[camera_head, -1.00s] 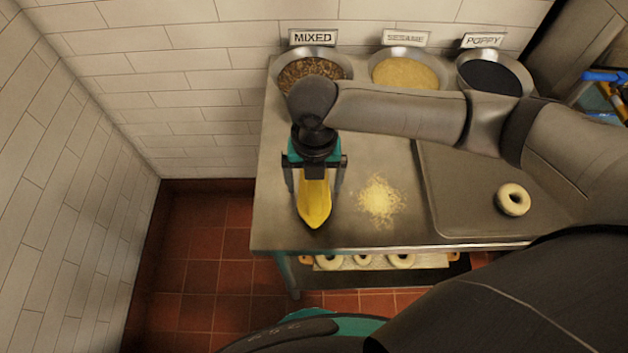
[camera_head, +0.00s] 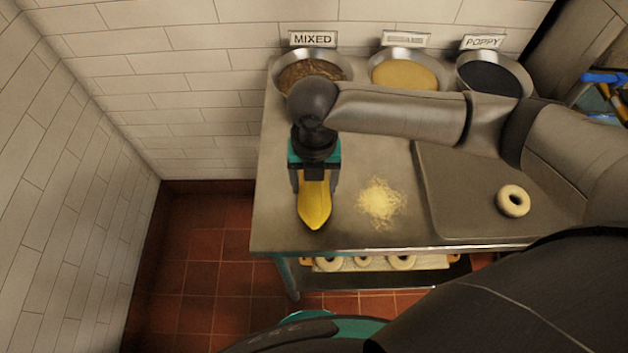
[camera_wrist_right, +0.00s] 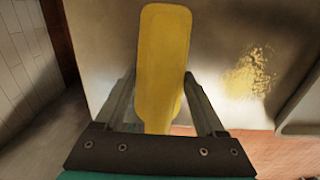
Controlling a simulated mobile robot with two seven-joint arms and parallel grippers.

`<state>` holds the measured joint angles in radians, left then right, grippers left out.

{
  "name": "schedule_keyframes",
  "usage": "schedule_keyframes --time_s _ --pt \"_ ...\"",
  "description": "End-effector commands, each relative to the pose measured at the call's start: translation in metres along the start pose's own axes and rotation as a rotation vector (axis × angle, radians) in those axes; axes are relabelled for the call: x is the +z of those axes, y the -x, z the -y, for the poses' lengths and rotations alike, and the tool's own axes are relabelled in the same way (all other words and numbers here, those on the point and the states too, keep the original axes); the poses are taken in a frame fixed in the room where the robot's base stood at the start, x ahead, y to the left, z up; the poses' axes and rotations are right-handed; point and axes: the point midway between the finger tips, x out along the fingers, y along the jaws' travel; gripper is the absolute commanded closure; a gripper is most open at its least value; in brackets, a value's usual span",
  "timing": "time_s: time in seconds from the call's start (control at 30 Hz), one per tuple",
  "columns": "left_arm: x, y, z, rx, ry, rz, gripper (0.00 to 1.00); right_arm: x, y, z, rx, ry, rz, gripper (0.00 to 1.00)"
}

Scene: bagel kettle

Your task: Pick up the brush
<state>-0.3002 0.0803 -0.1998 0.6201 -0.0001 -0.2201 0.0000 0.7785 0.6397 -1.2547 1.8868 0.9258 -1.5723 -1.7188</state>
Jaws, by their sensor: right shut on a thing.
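The brush (camera_head: 315,206) is yellow and lies on the steel table near its front left part, its tapered end toward the front edge. It also shows in the right wrist view (camera_wrist_right: 164,50), running up between the fingers. My right gripper (camera_head: 314,184) reaches down over the brush from above. Its fingers are shut on the brush's sides, and the gripper body hides the brush's far part in the head view. My left gripper is not in view.
The table (camera_head: 277,222) holds a pile of pale seeds (camera_head: 379,201) right of the brush. A tray (camera_head: 455,215) with a bagel (camera_head: 513,201) is farther right. Bowls of mixed (camera_head: 297,76), pale (camera_head: 405,74) and black seeds (camera_head: 490,79) line the back. Bagels (camera_head: 401,262) sit below.

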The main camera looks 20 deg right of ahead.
Motion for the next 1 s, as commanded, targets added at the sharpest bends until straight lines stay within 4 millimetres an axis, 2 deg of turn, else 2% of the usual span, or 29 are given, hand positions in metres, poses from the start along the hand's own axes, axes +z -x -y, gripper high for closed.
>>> schedule_keyframes --time_s 0.17,0.27,0.37,0.7,0.9,1.0 --pt "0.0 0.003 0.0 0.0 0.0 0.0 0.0 0.001 0.012 -0.001 0.003 0.001 0.003 0.9" --pt "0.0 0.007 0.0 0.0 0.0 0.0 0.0 0.001 0.026 0.0 0.002 0.001 0.003 0.9" --pt "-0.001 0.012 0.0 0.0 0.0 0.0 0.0 0.002 0.047 -0.001 0.003 -0.001 0.005 0.9" --pt "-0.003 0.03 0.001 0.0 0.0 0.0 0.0 0.002 0.137 -0.001 0.003 0.001 0.005 0.9" --pt "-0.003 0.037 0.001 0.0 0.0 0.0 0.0 0.001 0.176 -0.001 0.002 0.0 0.004 0.9" --pt "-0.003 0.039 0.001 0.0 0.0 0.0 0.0 0.001 0.188 -0.001 0.002 -0.001 0.002 0.9"
